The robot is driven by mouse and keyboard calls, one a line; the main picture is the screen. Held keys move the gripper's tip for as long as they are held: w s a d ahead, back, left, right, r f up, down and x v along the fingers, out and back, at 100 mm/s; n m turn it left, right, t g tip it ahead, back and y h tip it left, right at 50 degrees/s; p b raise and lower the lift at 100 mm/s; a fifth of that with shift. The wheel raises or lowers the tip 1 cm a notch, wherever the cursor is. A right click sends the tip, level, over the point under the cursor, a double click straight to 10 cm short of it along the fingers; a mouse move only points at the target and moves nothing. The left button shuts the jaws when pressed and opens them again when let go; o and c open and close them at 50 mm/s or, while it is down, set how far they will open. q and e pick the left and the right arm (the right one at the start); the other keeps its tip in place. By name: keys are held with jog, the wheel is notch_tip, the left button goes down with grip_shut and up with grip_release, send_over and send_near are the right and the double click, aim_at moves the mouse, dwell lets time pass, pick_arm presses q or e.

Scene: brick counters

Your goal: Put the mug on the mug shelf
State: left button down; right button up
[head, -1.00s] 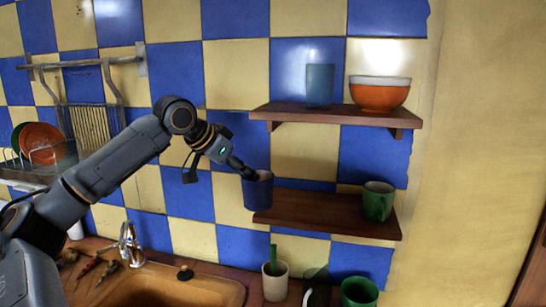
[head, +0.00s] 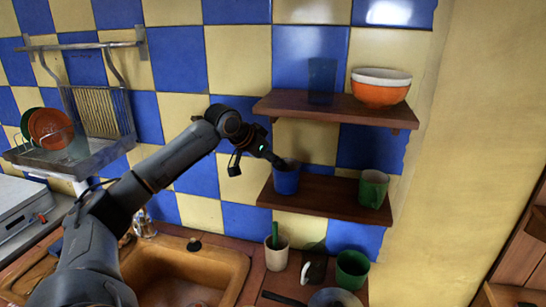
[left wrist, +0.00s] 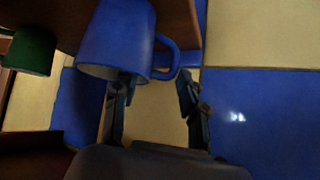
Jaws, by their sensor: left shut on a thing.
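The blue mug (head: 286,181) is at the left end of the lower wooden shelf (head: 325,200). My left gripper (head: 278,163) is shut on it at the rim, coming from the upper left. In the left wrist view the mug (left wrist: 118,40) shows its handle, with the fingers (left wrist: 152,95) close by it. I cannot tell whether the mug's base touches the shelf. A green mug (head: 373,189) stands at the shelf's right end. My right gripper is not in view.
An upper shelf (head: 335,111) holds a blue glass (head: 321,80) and stacked bowls (head: 381,88). The lower shelf's middle is clear. Below are a cream cup (head: 276,255), a green cup (head: 352,270) and the sink (head: 185,270). A dish rack (head: 80,150) hangs at left.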

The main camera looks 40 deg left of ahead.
pick_arm(q)
jog(key=shift+f, duration=0.15)
jog(key=c, duration=0.7)
grip_release()
jog(key=shift+f, duration=0.1)
jog(key=shift+c, duration=0.2)
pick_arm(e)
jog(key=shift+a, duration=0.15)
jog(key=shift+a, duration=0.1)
pick_arm(q)
jog(key=shift+s, duration=0.15)
jog(key=shift+b+v, duration=2.25)
jog(key=shift+v, duration=3.75)
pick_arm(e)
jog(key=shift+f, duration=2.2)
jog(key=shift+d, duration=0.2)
